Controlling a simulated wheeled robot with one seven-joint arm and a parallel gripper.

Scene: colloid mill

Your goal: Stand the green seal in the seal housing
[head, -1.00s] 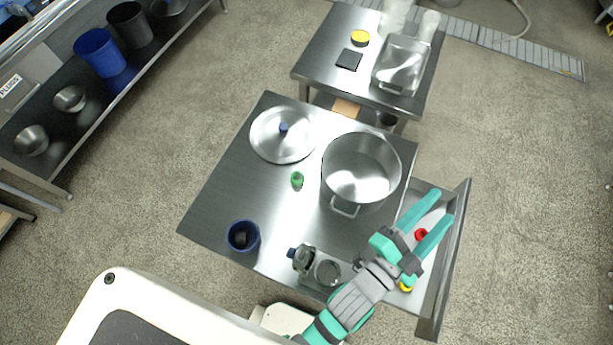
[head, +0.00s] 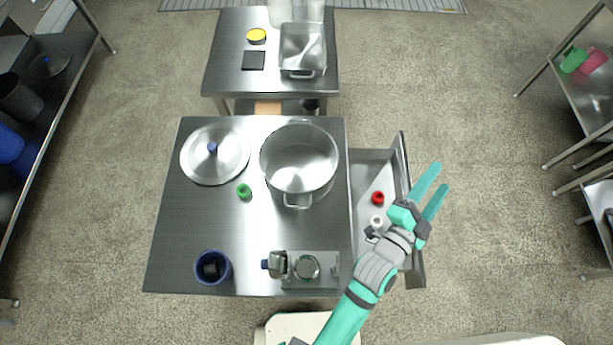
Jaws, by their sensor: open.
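The green seal (head: 244,191) is a small green ring on the steel table, left of the big pot. Near the table's front edge is a metal fixture with a round cup (head: 307,267), which may be the seal housing; I cannot tell for sure. Beside it on the left is a metal part with a blue knob (head: 277,265). My gripper (head: 441,176) is open and empty, its teal fingers pointing up and right, over the right edge of the open drawer. It is far from the green seal.
The big steel pot (head: 299,168) stands right of the seal; a lid (head: 215,155) lies behind left. A dark blue cup (head: 212,267) is at front left. The open drawer (head: 369,169) holds a red ring (head: 378,198) and a whitish ring (head: 376,221). The table's left middle is clear.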

